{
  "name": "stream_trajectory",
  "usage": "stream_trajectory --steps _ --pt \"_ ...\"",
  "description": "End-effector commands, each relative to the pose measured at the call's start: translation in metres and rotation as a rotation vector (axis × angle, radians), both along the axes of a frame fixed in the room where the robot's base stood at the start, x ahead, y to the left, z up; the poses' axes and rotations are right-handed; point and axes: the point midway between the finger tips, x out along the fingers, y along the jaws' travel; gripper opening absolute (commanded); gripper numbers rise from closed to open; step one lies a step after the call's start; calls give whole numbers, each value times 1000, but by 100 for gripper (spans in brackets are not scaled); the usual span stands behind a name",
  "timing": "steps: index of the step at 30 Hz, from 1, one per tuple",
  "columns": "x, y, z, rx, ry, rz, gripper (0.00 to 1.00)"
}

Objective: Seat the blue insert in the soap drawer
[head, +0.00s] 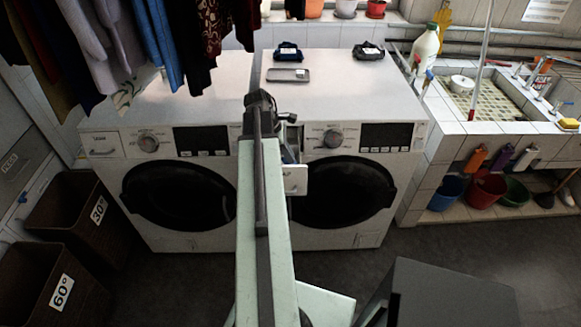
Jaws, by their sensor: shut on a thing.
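The soap drawer (296,181) is pulled out from the front of the right washing machine, with its pale front panel facing me. My gripper (290,141) is at the end of my arm, just above the open drawer, and my own arm covers much of it. It is shut on a small dark-bluish piece, the blue insert (290,155), of which only a sliver shows. I cannot tell whether the insert touches the drawer. The drawer's inside is mostly hidden.
On the machine tops lie an empty grey tray (288,75), a dark blue labelled item (288,52) and a black labelled item (368,50). Clothes (150,40) hang at upper left. Brown baskets (70,215) stand at left; the tiled sink (490,100) is at right.

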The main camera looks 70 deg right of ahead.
Motion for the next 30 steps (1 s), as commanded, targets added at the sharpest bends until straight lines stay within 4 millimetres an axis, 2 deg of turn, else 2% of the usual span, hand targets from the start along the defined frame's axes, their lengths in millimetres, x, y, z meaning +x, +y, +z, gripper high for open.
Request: stream_trajectory --steps 15,19,23,30 --pt "1 0 0 1 -1 1 0" --pt "1 0 7 0 -1 1 0" --pt "1 0 25 0 0 2 0" --pt "1 0 78 0 0 2 0"
